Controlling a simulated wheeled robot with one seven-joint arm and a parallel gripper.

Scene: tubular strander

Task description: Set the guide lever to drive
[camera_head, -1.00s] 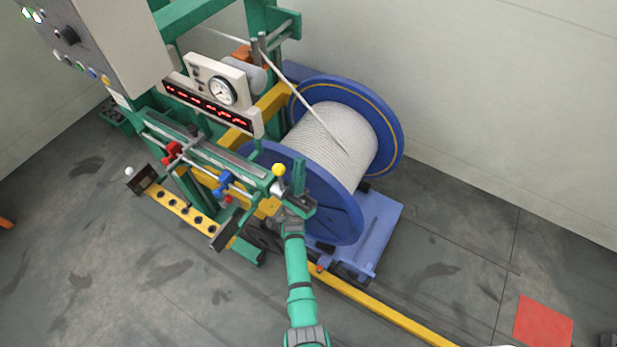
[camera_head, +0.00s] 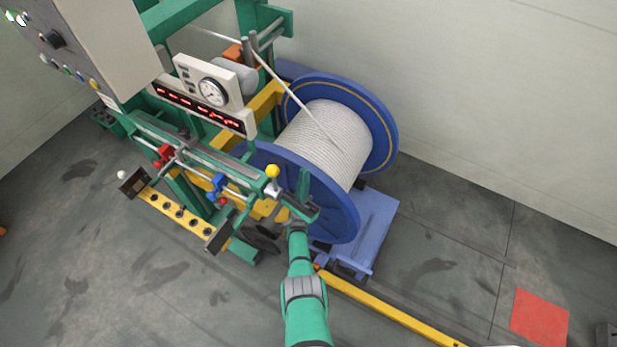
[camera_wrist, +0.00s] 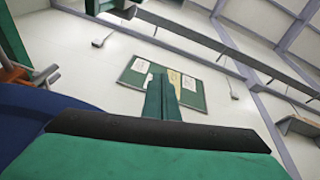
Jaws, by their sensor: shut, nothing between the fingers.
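A lever with a yellow ball knob (camera_head: 272,171) stands at the right end of the green guide rail on the machine's front; I take it for the guide lever. No drive label is readable. My gripper (camera_head: 304,176) is just right of this knob and apart from it in the picture, in front of the blue reel flange. Its fingers are together and empty, pointing up. In the wrist view the shut fingers (camera_wrist: 161,98) show against the far wall, and the lever is not in that view.
Red (camera_head: 165,154) and blue (camera_head: 217,184) clamps sit on the guide rod left of the knob. The reel of white rope (camera_head: 325,135) stands close behind my gripper. A yellow floor rail (camera_head: 390,308) runs right. The floor at right is mostly clear.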

